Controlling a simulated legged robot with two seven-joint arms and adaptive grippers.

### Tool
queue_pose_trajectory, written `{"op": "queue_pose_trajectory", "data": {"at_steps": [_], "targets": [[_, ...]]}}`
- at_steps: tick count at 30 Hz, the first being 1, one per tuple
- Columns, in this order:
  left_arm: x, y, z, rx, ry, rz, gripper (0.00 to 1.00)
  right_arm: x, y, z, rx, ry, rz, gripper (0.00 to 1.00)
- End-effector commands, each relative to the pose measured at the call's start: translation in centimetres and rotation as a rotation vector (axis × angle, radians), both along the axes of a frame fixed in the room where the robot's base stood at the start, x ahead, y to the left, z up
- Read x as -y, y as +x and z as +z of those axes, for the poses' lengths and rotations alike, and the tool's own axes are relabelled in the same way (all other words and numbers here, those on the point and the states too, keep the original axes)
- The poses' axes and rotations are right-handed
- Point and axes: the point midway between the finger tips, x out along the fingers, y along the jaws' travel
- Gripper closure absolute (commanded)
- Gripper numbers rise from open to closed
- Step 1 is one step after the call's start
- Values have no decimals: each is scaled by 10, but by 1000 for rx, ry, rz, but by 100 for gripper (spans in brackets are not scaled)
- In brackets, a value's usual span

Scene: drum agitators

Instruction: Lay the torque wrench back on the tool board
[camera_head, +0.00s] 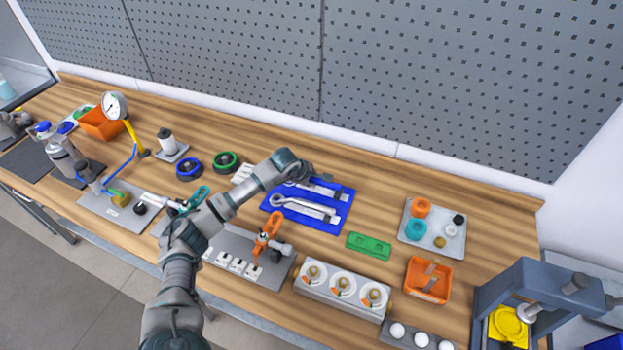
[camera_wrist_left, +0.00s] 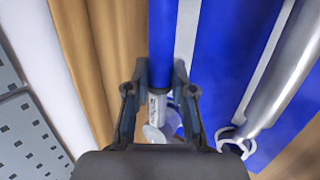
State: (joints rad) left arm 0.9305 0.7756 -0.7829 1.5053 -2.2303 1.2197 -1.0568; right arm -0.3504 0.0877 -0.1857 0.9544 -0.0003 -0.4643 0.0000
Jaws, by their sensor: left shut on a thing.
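The torque wrench (camera_wrist_left: 161,45) has a blue handle and a silver section with markings. My left gripper (camera_wrist_left: 160,100) is shut on it, with a finger on either side. In the head view my left gripper (camera_head: 320,178) is over the back edge of the blue tool board (camera_head: 273,203), and the wrench is mostly hidden. In the wrist view the wrench runs along the board's edge, beside a white line; whether it touches the board is unclear. A chrome spanner (camera_head: 305,207) lies on the board. My right gripper is not in view.
A green block (camera_head: 369,245) and a grey tray (camera_head: 432,229) with small parts are right of the board. An orange clamp (camera_head: 268,232) and a fixture with several dials (camera_head: 343,286) stand in front. Bare wood lies behind the board, before the perforated wall (camera_head: 450,80).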

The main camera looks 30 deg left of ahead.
Motion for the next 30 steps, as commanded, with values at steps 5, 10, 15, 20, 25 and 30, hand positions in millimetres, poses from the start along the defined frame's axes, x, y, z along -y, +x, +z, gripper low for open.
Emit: {"op": "queue_pose_trajectory", "data": {"at_steps": [5,10,15,20,25,30], "targets": [[0,0,1,2,-1,0,100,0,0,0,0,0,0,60],[0,0,-1,2,0,0,100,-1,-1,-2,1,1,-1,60],[0,0,-6,1,0,0,100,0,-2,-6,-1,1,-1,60],[0,0,-6,2,0,0,100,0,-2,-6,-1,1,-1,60],[0,0,-5,2,0,0,57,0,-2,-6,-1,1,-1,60],[0,0,-6,1,0,0,47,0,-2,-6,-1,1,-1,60]]}}
